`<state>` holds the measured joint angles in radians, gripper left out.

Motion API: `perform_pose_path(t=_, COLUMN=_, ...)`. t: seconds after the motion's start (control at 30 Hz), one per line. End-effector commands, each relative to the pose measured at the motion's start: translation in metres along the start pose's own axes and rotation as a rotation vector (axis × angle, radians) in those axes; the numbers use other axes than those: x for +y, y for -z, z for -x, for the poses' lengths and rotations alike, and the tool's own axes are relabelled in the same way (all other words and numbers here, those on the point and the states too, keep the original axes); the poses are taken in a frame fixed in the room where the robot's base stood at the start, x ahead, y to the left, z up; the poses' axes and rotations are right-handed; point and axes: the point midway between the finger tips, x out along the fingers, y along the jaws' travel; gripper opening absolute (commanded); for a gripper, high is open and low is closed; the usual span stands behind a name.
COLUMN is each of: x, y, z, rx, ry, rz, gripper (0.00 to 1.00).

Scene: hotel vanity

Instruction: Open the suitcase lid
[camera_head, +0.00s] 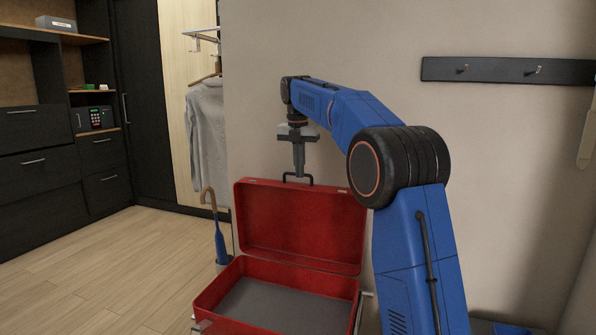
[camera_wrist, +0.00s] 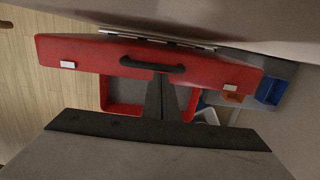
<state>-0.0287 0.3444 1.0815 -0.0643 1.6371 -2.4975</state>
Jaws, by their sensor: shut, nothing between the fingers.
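The red suitcase stands on a metal rack, its lid (camera_head: 300,228) raised to about upright and its base (camera_head: 230,280) showing a bare grey floor. The lid's black handle (camera_head: 298,179) is on its top edge, with a pale latch near each end. The lid edge and handle (camera_wrist: 152,65) also show in the wrist view. My gripper (camera_head: 299,172) is shut and empty, pointing down at the handle. In the wrist view its fingers (camera_wrist: 160,95) are just beside the handle; I cannot tell whether they touch it.
The wall is close behind the lid. An umbrella (camera_head: 218,235) with a curved handle stands left of the suitcase. A grey garment (camera_head: 207,130) hangs behind it. Dark cabinets with a safe (camera_head: 95,119) are at the left, with clear wooden floor in front. A hook rail (camera_head: 505,70) is on the wall.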

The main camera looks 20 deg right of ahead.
Motion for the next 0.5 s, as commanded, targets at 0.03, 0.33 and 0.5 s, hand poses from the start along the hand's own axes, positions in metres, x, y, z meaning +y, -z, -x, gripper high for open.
perform_pose_path(t=0.03, x=0.0, y=-0.0001, z=0.0001, rx=0.0, ry=0.0, rz=0.0, gripper=0.0)
perform_pose_path(t=0.33, x=0.0001, y=0.0001, z=0.0003, rx=0.0, ry=0.0, rz=0.0, gripper=0.0)
perform_pose_path(t=0.5, x=0.0006, y=-0.0004, z=0.0097, rx=-0.002, ry=-0.001, rz=0.0, gripper=0.0)
